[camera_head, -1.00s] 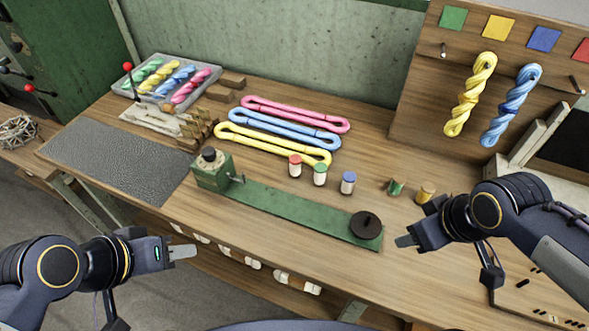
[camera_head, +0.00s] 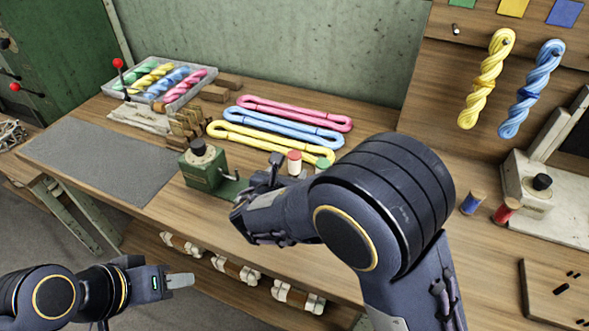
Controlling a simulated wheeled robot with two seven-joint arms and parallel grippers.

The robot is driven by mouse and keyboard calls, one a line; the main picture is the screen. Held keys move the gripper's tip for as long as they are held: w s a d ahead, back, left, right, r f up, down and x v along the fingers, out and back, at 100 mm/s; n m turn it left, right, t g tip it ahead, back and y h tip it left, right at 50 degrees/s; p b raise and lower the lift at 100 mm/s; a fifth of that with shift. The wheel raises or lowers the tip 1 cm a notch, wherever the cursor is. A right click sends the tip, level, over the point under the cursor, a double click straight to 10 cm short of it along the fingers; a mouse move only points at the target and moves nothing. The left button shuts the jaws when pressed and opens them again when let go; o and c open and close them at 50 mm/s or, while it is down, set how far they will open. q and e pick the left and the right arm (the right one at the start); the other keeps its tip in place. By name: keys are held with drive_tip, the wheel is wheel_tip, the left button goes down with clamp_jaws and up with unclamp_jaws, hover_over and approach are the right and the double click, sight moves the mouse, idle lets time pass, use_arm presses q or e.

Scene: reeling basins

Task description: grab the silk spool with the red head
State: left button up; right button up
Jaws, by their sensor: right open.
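The spool with the red head (camera_head: 294,157) stands upright on the bench, its white body showing below the head. A green-headed spool (camera_head: 323,163) stands just right of it, its lower part hidden by my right arm. My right gripper (camera_head: 257,186) is open with nothing seen in it. It is just left of and in front of the red-headed spool, one finger close to it; whether they touch I cannot tell. My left gripper (camera_head: 180,280) is at the lower left, off the bench's front edge; its jaw gap is not visible.
Pink, blue and yellow skeins (camera_head: 283,121) lie behind the spools. A green winder (camera_head: 203,168) stands left of my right gripper. My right arm hides the middle front of the bench.

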sight(293, 164)
drive_tip(key=x, duration=0.4)
drive_tip(key=p+x, duration=0.1)
drive_tip(key=x, duration=0.2)
drive_tip(key=shift+w+r, duration=0.1)
drive_tip(key=shift+w, duration=0.35)
drive_tip(key=shift+c, duration=0.5)
drive_tip(key=c, duration=1)
